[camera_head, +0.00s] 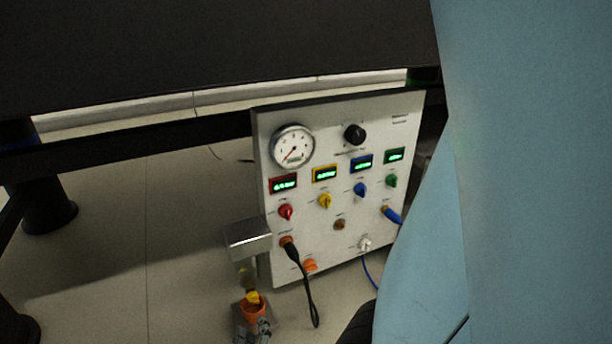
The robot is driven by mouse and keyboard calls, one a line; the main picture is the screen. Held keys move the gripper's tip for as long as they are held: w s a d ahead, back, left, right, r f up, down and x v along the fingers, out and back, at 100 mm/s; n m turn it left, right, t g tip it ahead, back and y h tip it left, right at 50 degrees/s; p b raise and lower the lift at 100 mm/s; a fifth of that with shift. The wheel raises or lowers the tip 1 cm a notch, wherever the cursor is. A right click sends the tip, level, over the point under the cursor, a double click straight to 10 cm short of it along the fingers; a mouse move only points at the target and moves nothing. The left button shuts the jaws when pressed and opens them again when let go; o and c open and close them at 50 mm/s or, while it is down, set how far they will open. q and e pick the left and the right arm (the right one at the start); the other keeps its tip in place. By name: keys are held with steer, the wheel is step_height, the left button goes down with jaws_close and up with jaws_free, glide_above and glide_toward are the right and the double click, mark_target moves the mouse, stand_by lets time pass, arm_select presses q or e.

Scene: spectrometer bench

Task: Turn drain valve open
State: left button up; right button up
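A pale instrument panel (300,185) stands tilted in the view and carries several coloured knobs. Its labels are too small to read, so I cannot tell which part is the drain valve. An orange knob (310,265) sits low on its left, and a white knob (365,243) sits low on its right. Left of the panel, a metal stand (249,238) rises over an orange cup-like part (253,309) with yellow on top. Grey finger-like pieces, seemingly my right gripper (253,332), show beside the orange part, cut by the bottom edge. My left gripper is not in view.
A black cable (305,282) hangs from the panel's lower left, and a blue plug (393,215) sits at its right. A dark slab (210,45) crosses the top. Pale floor (110,260) at left is open.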

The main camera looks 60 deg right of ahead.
steer(key=s+a+r+n+y, duration=0.25)
steer(key=a+y, duration=0.55)
steer(key=y, duration=0.4)
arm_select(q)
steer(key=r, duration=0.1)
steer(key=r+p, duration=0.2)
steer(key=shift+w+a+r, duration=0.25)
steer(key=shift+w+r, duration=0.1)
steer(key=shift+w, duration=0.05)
arm_select(e)
steer(key=s+d+r+g, duration=0.1)
steer(key=s+r+g, duration=0.3)
steer(key=s, duration=0.4)
steer(key=s+d+r+g, duration=0.2)
steer(key=s+r+g, duration=0.1)
steer(key=s+r, duration=0.2)
steer(key=s, duration=0.2)
steer(key=shift+s+g+h, duration=0.3)
steer(key=shift+s+g, duration=0.1)
steer(key=shift+n, duration=0.25)
